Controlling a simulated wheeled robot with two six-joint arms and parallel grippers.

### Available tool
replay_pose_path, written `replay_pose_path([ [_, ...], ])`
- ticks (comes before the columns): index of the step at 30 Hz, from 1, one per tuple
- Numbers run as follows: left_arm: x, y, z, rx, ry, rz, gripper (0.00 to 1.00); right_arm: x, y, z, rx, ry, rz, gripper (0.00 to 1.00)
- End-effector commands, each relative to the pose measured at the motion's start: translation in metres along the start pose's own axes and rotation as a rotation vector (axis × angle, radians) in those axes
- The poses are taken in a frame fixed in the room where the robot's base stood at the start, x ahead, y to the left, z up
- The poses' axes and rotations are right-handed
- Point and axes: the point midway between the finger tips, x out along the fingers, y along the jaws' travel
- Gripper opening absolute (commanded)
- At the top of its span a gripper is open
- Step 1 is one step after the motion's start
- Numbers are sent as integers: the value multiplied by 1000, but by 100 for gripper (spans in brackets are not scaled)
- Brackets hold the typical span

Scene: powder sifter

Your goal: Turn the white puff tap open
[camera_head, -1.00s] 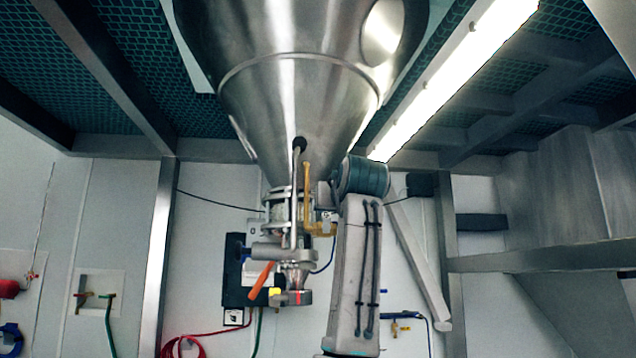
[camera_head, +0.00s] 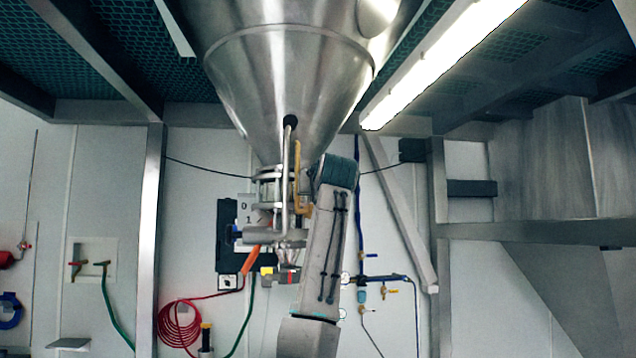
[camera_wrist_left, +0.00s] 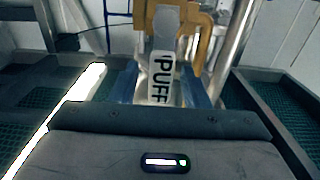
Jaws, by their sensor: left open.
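The white puff tap (camera_wrist_left: 163,72) shows in the left wrist view as a white handle with the black word PUFF on it. It is in front of a yellow fitting (camera_wrist_left: 150,18). My left gripper (camera_wrist_left: 162,84) has its blue fingers apart, one on each side of the handle. Whether either finger touches it I cannot tell. In the head view my left arm rises beside the valve assembly, and its wrist hides the gripper and the tap. A yellow pipe (camera_head: 298,165) shows just left of that wrist. My right gripper is in neither view.
A large steel cone (camera_head: 290,80) hangs above, with a valve assembly (camera_head: 272,230) and orange lever (camera_head: 250,260) below it. A steel post (camera_head: 149,240) stands to the left. A blue pipe (camera_head: 362,210) with small taps runs along the wall to the right.

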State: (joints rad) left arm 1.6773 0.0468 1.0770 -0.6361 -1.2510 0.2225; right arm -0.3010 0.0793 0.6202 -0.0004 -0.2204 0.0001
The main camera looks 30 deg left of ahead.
Motion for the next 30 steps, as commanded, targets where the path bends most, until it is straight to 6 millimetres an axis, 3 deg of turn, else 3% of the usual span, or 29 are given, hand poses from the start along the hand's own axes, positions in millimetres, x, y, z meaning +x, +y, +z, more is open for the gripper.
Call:
replay_pose_path([
  [7,1,0,0,0,0,0,42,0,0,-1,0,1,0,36],
  [12,1,0,0,0,0,-1,8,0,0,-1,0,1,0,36],
  [14,1,0,0,0,0,-1,0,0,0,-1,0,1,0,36],
  [30,1,-8,2,-120,1,-2,0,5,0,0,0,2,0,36],
])
